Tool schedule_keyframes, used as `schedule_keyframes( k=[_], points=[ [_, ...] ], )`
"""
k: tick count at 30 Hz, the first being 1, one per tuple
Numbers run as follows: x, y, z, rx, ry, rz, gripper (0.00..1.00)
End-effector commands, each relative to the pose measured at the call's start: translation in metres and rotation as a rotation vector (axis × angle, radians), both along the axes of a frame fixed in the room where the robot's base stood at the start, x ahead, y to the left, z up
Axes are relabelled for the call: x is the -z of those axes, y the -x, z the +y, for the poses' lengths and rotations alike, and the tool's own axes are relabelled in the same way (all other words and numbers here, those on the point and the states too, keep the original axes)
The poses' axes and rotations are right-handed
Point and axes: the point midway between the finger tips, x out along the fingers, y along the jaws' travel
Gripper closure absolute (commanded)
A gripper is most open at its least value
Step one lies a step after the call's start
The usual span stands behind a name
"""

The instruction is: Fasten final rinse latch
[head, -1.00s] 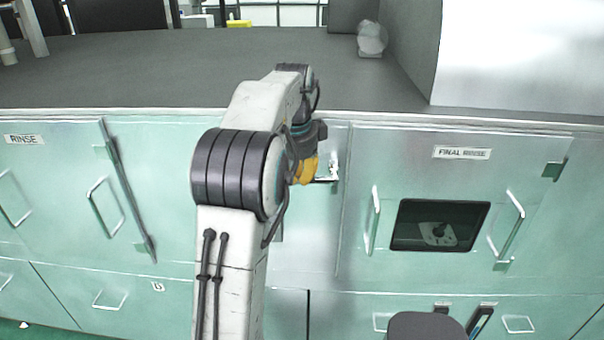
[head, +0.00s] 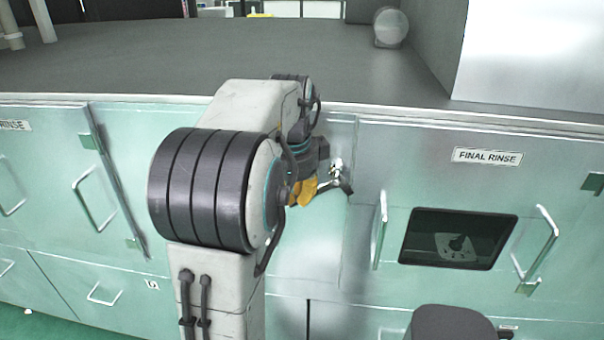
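The final rinse door (head: 360,245) is a pale green metal panel with a "FINAL RINSE" label (head: 487,157), a dark window (head: 458,238) and upright handles at each side of the window. It looks closed. A small shiny metal latch (head: 337,170) sits by the door's upper left edge. My gripper (head: 338,187) is at this latch, with its yellow part and dark wrist just left of it.
A dark grey worktop (head: 250,55) runs above the doors. The rinse door (head: 50,165) is at the left, with a long dark bar along its right edge. A handle (head: 380,230) stands out just right of my gripper.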

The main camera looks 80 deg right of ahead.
Motion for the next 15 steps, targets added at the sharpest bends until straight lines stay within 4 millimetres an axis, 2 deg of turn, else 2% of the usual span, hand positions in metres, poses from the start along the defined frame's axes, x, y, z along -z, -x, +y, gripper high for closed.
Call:
schedule_keyframes(
  k=[3,15],
  points=[
    [0.011,0.004,0.005,0.001,-0.001,0.002,1.00],
    [0.028,0.019,0.004,0.003,-0.001,0.009,1.00]
  ],
)
